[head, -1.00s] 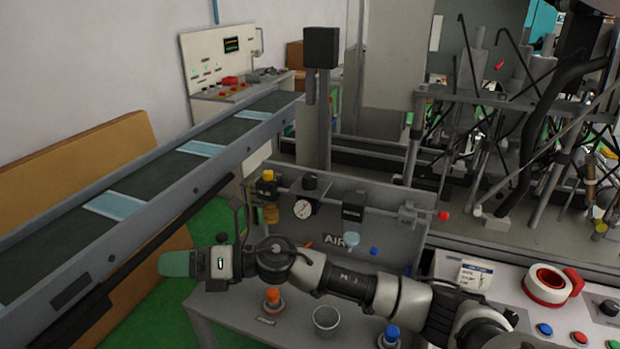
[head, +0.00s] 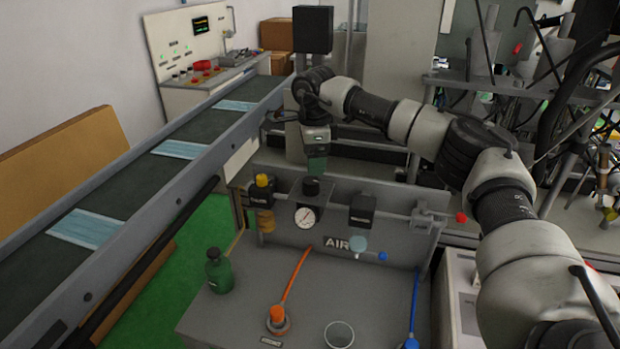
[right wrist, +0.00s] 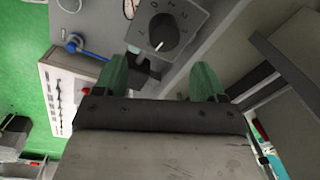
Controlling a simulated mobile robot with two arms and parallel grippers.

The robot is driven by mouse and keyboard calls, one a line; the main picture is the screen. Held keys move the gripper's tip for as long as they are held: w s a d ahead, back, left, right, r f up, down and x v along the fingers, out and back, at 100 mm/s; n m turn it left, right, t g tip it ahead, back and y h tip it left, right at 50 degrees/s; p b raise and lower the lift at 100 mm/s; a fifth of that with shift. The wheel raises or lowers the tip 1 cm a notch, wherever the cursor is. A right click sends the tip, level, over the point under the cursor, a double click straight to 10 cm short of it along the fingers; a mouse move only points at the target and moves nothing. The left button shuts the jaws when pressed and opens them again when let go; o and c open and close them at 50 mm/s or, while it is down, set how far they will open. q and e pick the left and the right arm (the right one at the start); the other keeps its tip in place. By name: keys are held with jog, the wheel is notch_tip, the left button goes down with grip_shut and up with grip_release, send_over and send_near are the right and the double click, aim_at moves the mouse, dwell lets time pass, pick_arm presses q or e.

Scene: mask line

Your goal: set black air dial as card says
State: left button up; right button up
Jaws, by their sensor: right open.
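The black air dial (head: 311,186) sits on top of the air panel, above a round white gauge (head: 306,217). In the right wrist view the dial (right wrist: 163,33) is a round black knob on a grey plate with numerals around it. A small pale mark shows on the knob, but its exact setting is hard to read. My right gripper (head: 317,166) points down just above the dial; its green fingers are apart and empty in the right wrist view (right wrist: 160,80). The card's text cannot be read now; my right arm covers much of that side. My left gripper is out of view.
A yellow-topped valve (head: 263,183) stands left of the dial and a black block (head: 362,208) right of it. A green bottle (head: 219,272), an orange hose fitting (head: 277,318) and a cup (head: 339,335) stand on the bench. The conveyor (head: 190,125) runs along the left.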

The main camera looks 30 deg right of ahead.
aim_at(312, 180)
jog(key=f, duration=0.4)
jog(key=shift+w, duration=0.25)
jog(key=f, duration=0.2)
jog(key=f+p, duration=0.1)
jog(key=shift+w+f, duration=0.15)
jog(key=shift+w, duration=0.1)
jog(key=shift+f, duration=0.3)
jog(key=shift+c, duration=0.6)
jog(key=c, duration=0.8)
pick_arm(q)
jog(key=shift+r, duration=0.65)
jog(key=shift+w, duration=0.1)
